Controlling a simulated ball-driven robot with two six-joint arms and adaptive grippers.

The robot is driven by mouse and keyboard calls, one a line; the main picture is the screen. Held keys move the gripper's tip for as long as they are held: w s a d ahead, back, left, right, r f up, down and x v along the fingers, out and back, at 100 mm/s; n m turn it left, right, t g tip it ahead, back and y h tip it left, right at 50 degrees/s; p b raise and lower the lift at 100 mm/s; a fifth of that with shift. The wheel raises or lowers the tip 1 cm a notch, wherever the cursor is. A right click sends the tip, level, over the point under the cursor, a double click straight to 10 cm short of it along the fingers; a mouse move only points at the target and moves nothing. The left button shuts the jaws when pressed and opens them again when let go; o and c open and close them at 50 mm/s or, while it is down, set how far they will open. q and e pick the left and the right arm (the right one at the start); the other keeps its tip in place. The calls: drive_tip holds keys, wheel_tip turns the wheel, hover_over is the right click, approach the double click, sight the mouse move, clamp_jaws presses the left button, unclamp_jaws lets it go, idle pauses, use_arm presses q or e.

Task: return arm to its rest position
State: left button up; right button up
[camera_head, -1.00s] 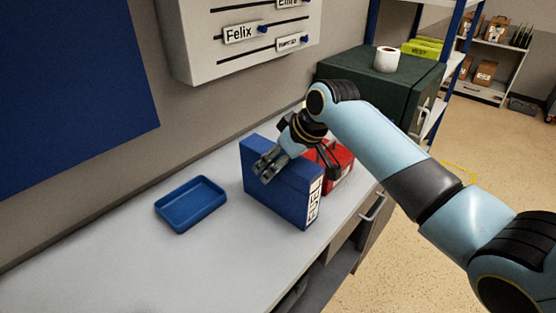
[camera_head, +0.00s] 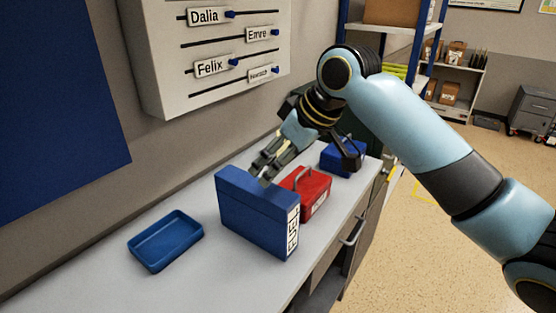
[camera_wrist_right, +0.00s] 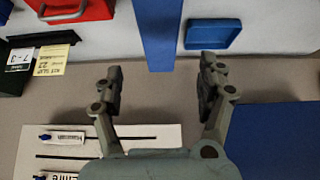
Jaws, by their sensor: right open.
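My right arm (camera_head: 420,130) comes in from the right. My right gripper (camera_head: 265,168) is above the far part of the counter, just behind and over the blue binder (camera_head: 250,215). It is open, and the right wrist view shows nothing between its spread fingers (camera_wrist_right: 160,74). The binder stands upright and also shows in the wrist view (camera_wrist_right: 158,35), beyond the fingertips. My left gripper is not in view.
A blue tray (camera_head: 167,241) lies empty left of the binder. A red box with a handle (camera_head: 314,192) and a blue box (camera_head: 343,158) stand behind it. A name board (camera_head: 160,70) hangs on the wall near the gripper. The counter front (camera_head: 90,285) is clear.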

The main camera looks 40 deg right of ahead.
idle(0.3)
drive_tip(key=s+a+f+m+g+h, duration=0.1)
drive_tip(key=s+f+m+h, duration=0.15)
drive_tip(key=s, duration=1.05)
drive_tip(key=s+a+f+m+g+h, duration=0.1)
drive_tip(key=s+f, duration=0.3)
drive_tip(key=s, duration=0.8)
wheel_tip(320, 180, down, 39)
drive_tip(key=s+d+g+b, duration=0.2)
drive_tip(key=d+b, duration=0.1)
drive_tip(key=b, duration=0.8)
drive_tip(key=s+f+b, duration=0.4)
drive_tip(key=s+f, duration=0.5)
drive_tip(key=f, duration=0.3)
drive_tip(key=s+f+g+b, duration=0.1)
drive_tip(key=s+f+b, duration=0.4)
drive_tip(key=s+f, duration=0.4)
wheel_tip(320, 180, down, 3)
drive_tip(key=shift+d+r+y, duration=0.1)
drive_tip(key=shift+d+y, duration=0.2)
drive_tip(key=shift+y, duration=0.05)
